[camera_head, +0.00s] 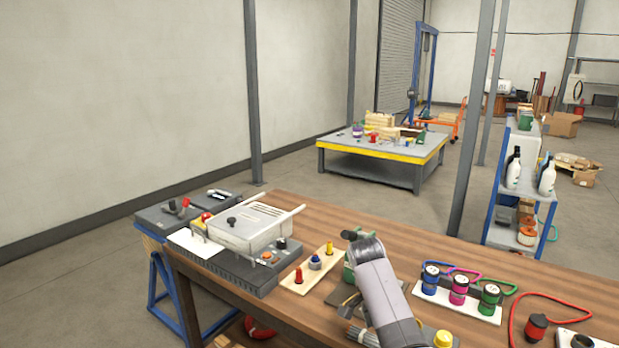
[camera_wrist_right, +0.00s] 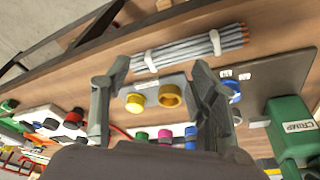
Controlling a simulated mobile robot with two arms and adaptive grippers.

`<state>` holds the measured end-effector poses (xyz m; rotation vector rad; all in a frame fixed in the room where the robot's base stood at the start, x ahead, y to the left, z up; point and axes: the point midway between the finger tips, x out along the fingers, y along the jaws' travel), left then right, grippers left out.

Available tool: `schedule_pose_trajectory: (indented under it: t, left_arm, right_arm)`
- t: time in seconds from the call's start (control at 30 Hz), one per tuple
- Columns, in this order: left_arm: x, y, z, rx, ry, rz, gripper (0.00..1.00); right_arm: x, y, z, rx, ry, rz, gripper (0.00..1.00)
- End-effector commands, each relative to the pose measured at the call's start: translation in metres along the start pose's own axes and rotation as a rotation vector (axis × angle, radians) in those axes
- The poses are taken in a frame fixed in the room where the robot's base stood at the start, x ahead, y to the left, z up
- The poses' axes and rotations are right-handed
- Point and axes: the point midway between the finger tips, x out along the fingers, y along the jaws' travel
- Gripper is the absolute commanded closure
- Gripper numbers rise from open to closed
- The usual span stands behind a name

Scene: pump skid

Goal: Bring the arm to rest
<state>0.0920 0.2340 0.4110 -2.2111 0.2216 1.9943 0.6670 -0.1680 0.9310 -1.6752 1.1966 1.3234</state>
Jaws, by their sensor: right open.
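My arm (camera_head: 385,290) reaches in from the bottom of the head view, over the wooden workbench (camera_head: 318,216). Beyond and between the fingers lie a yellow cap (camera_wrist_right: 135,102), a gold ring-like part (camera_wrist_right: 170,95) and a bundle of grey rods (camera_wrist_right: 190,48) with white ties. Whether the fingers touch anything cannot be told. My left gripper is in neither view.
A green box marked CRIMP (camera_wrist_right: 292,130) is right of the fingers. On the bench are a grey machine (camera_head: 247,228), a board with coloured knobs (camera_head: 314,264), coloured jars (camera_head: 458,290) and a red cable loop (camera_head: 550,297). A blue shelf (camera_head: 500,200) stands behind.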

Motion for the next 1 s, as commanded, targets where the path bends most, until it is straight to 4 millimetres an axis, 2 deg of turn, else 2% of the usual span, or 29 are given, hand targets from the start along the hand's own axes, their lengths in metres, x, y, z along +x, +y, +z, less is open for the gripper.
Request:
schedule_pose_trajectory:
  t: [0.03, 0.2, 0.33, 0.47, 0.6, 0.7, 0.8, 1.0]
  left_arm:
    - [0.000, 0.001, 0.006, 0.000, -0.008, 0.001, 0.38]
    - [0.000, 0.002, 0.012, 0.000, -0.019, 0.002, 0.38]
    - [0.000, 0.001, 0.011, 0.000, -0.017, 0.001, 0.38]
    - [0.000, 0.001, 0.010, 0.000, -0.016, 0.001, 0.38]
    - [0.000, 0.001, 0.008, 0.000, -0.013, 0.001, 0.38]
    - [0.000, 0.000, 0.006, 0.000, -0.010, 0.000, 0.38]
    - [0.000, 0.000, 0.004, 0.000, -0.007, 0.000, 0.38]
    - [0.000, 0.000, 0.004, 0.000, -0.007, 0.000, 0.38]
  right_arm:
    - [0.024, 0.013, 0.004, -0.040, -0.013, -0.005, 0.46]
    - [0.086, 0.060, 0.021, -0.227, -0.039, -0.060, 0.46]
    - [0.121, 0.107, 0.035, -0.383, -0.041, -0.106, 0.46]
    - [0.143, 0.161, 0.051, -0.549, -0.029, -0.152, 0.46]
    - [0.150, 0.222, 0.070, -0.740, -0.006, -0.203, 0.46]
    - [0.145, 0.263, 0.083, -0.875, 0.013, -0.239, 0.46]
    - [0.135, 0.293, 0.094, -0.982, 0.030, -0.270, 0.46]
    - [0.115, 0.334, 0.108, -1.132, 0.055, -0.315, 0.46]
